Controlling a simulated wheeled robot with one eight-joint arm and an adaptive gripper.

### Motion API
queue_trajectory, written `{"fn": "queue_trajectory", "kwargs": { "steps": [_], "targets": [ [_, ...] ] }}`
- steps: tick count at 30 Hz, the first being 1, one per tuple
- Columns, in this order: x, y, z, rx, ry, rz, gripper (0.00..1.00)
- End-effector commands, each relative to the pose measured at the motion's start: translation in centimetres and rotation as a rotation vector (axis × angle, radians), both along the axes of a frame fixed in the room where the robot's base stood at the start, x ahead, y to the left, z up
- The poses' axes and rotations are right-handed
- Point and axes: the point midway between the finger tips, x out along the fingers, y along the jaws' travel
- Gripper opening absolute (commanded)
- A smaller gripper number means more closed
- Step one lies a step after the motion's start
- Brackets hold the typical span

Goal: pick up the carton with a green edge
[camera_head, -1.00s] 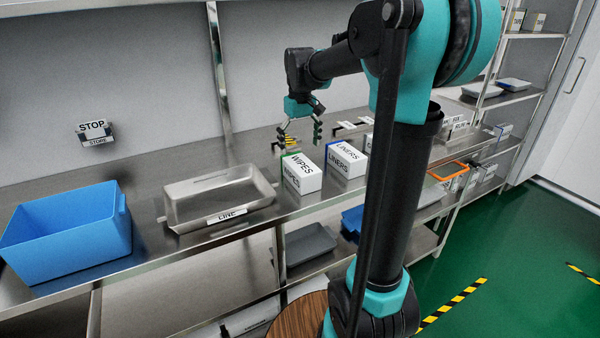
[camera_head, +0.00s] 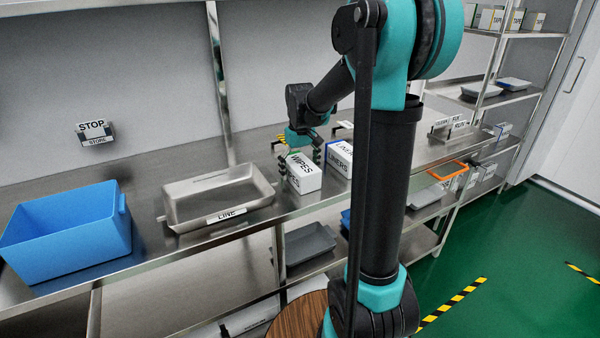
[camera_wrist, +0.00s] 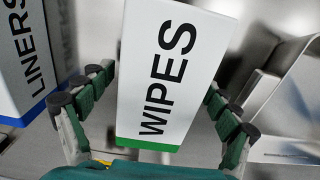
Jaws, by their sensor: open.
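The white carton with a green edge (camera_head: 305,175), lettered WIPES, stands on the steel bench in the head view. My gripper (camera_head: 298,158) is open and low over this carton, its fingers coming down on either side of it. In the wrist view the same carton (camera_wrist: 165,75) lies between the open fingers of my gripper (camera_wrist: 158,115), with its green edge toward the palm. Gaps show between the carton and the fingers on both sides. Part of the carton's back is hidden by my gripper in the head view.
A blue-edged LINERS carton (camera_head: 339,158) stands close to the right of the WIPES carton; it also shows at left in the wrist view (camera_wrist: 25,60). A steel LINE tray (camera_head: 215,197) is to the left, and a blue bin (camera_head: 65,232) is farther left.

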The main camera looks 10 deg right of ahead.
Motion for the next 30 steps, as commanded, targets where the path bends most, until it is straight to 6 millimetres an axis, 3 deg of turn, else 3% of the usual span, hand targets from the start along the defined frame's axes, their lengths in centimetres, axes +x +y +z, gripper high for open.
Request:
{"fn": "queue_trajectory", "kwargs": {
  "steps": [3,18,30],
  "targets": [
    [-0.01,0.00,0.02,0.000,0.000,0.000,0.86],
    [-0.01,0.00,0.04,0.000,0.000,0.000,0.25],
    [-0.03,0.00,0.73,0.000,0.000,0.000,0.25]
  ]
}}
